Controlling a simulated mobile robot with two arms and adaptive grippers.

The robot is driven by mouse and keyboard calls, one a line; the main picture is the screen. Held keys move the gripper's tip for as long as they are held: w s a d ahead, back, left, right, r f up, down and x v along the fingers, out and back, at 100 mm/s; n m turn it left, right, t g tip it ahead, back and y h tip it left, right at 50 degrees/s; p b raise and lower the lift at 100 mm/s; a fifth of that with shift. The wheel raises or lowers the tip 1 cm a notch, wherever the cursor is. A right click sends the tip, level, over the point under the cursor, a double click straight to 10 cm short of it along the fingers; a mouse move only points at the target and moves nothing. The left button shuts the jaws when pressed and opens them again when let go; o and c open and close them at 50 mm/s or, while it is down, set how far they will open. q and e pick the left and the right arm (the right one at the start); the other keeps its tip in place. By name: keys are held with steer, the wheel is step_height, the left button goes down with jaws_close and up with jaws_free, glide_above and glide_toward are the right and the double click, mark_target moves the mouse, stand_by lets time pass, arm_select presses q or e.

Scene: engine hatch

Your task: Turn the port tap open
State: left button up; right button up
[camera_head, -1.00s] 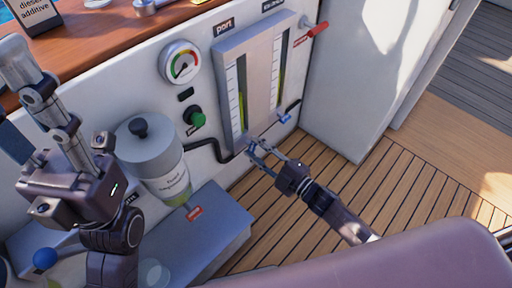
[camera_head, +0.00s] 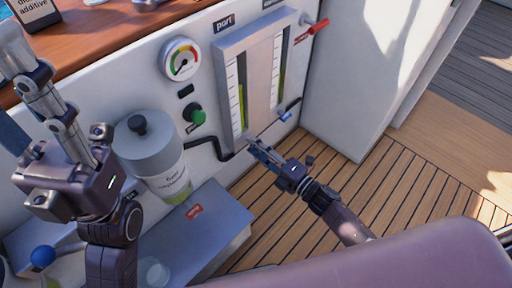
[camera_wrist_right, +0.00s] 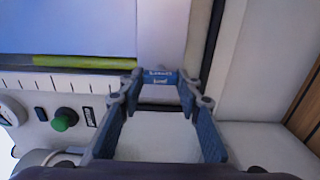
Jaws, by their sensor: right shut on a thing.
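The port gauge is a panel (camera_head: 230,52) with a clear sight tube (camera_head: 241,98) and a white scale, below a "port" label (camera_head: 224,22). My right gripper (camera_head: 256,146) is at the foot of this tube, shut on the port tap. In the right wrist view the tap's blue, lettered handle (camera_wrist_right: 160,77) shows between the fingertips (camera_wrist_right: 160,84). In the head view the fingers mostly hide the tap. My left arm stands at the left, and the state of its gripper (camera_head: 70,130) is unclear.
Another blue tap (camera_head: 287,115) sits below the right tube. A red handle (camera_head: 318,27) sticks out at upper right. A dial gauge (camera_head: 181,60), a green knob (camera_head: 197,116) and a filter canister (camera_head: 160,165) are left of the panel.

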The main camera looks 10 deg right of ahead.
steer(key=shift+f, duration=0.1)
steer(key=o, duration=1.2)
steer(key=shift+c, duration=0.2)
steer(key=v, duration=1.2)
steer(key=shift+s, duration=0.1)
